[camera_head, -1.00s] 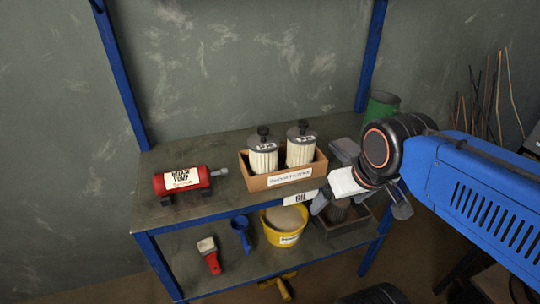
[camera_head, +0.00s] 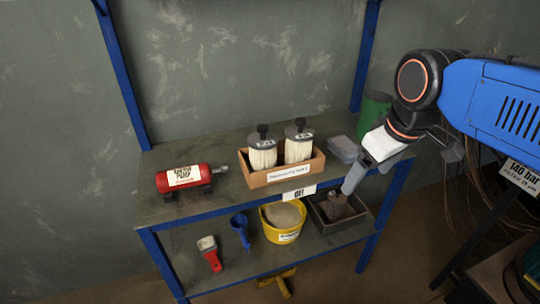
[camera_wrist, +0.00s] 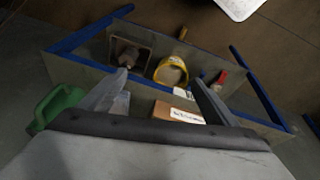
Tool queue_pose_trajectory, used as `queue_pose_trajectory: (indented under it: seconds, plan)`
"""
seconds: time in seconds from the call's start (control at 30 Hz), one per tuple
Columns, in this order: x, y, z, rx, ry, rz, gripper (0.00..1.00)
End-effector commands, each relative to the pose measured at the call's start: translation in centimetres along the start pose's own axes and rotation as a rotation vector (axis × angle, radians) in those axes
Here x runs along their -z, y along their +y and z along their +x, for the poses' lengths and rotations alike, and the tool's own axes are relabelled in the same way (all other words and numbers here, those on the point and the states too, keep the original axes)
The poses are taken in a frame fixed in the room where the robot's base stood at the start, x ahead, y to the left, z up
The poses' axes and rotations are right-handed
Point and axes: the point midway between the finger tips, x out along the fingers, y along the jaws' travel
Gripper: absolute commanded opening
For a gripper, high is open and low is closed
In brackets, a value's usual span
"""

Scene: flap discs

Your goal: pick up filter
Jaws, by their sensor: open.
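Two pleated white filters, left (camera_head: 263,154) and right (camera_head: 298,146), with dark caps and black knobs, stand upright in a labelled brown box (camera_head: 283,174) on the upper shelf. My gripper (camera_head: 398,170) is open and empty, to the right of the box and apart from it, over the shelf's right end. In the wrist view my open gripper (camera_wrist: 160,78) shows two spread fingers, with part of the box (camera_wrist: 178,112) between and below them. The filters cannot be made out in that view.
A red pump (camera_head: 183,180) lies at the shelf's left. A grey box (camera_head: 344,149) and green container (camera_head: 375,115) stand at the right. Below are a yellow bucket (camera_head: 284,222), a dark tray (camera_head: 322,222), a blue scoop (camera_head: 240,229) and a red brush (camera_head: 210,255). Blue posts frame the shelf.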

Motion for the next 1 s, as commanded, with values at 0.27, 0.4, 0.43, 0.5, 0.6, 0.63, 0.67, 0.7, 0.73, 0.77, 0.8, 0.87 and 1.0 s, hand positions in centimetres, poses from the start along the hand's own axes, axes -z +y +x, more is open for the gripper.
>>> queue_pose_trajectory:
  seconds: [0.27,0.4,0.43,0.5,0.6,0.63,0.67,0.7,0.73,0.77,0.8,0.87,1.0]
  plan:
    - [7.3,-1.4,-3.3,0.058,-0.056,-0.328,0.83]
    - [11.9,-2.9,-5.2,0.1,-0.089,-0.548,0.83]
    - [12.9,-3.4,-5.6,0.109,-0.094,-0.595,0.83]
    - [15.2,-4.4,-6.3,0.132,-0.109,-0.706,0.83]
    - [18.3,-6.0,-7.4,0.165,-0.128,-0.862,0.83]
    - [19.2,-6.6,-7.7,0.175,-0.133,-0.909,0.83]
    - [20.1,-7.2,-7.9,0.186,-0.139,-0.955,0.83]
    - [21.2,-8.0,-8.2,0.199,-0.145,-1.017,0.83]
    - [22.0,-8.6,-8.4,0.21,-0.15,-1.06,0.83]
    - [22.8,-9.2,-8.6,0.219,-0.154,-1.103,0.83]
    - [23.7,-9.9,-8.9,0.232,-0.158,-1.155,0.83]
    - [24.8,-10.9,-9.2,0.249,-0.165,-1.223,0.83]
    - [26.5,-12.6,-9.7,0.276,-0.174,-1.333,0.83]
